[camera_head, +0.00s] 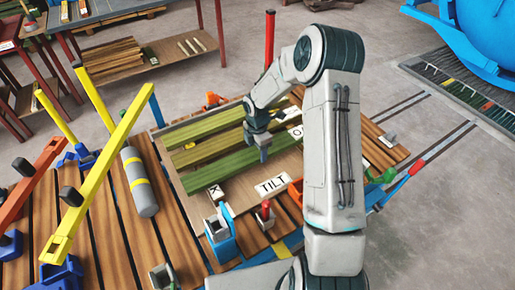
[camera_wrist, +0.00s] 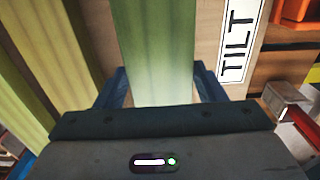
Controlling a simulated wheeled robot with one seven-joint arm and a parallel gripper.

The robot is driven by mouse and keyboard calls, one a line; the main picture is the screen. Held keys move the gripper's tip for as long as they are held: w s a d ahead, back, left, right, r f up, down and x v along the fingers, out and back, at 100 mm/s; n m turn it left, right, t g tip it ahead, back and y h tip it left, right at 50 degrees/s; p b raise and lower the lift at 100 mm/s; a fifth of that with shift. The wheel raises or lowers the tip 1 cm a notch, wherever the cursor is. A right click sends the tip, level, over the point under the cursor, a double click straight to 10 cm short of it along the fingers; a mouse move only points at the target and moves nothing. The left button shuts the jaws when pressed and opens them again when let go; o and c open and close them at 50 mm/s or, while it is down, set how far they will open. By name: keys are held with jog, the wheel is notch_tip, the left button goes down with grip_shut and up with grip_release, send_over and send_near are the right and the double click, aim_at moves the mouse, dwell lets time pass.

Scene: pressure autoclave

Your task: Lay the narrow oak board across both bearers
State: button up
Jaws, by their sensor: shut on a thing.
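I cannot tell from colour which is the narrow oak board. My gripper (camera_head: 263,154) points down over the right part of the nearest green board. In the wrist view its blue fingers (camera_wrist: 158,90) are shut on that green board (camera_wrist: 155,45), one on each side. I cannot tell whether it is lifted. I cannot surely pick out the bearers.
A TILT label (camera_head: 273,185) lies in front of the boards. A red post (camera_head: 269,40) rises behind.

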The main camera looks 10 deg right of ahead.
aim_at(258, 151)
jog(key=shift+f, duration=0.15)
jog(key=o, duration=1.5)
notch_tip(258, 151, up, 12)
jog(key=shift+s+r+m+t, duration=0.5)
jog(key=shift+s+r+m, duration=1.85)
jog(key=shift+s+m, duration=1.8)
jog(key=shift+s+r+m+t, duration=0.5)
jog(key=shift+s+r+m, duration=2.25)
jog(key=shift+s, duration=2.35)
jog(key=shift+s+r+m+t, duration=0.5)
jog(key=shift+s+r+m, duration=1.5)
jog(key=shift+s+m, duration=2.35)
jog(key=shift+s+n, duration=0.3)
jog(key=shift+n, duration=0.05)
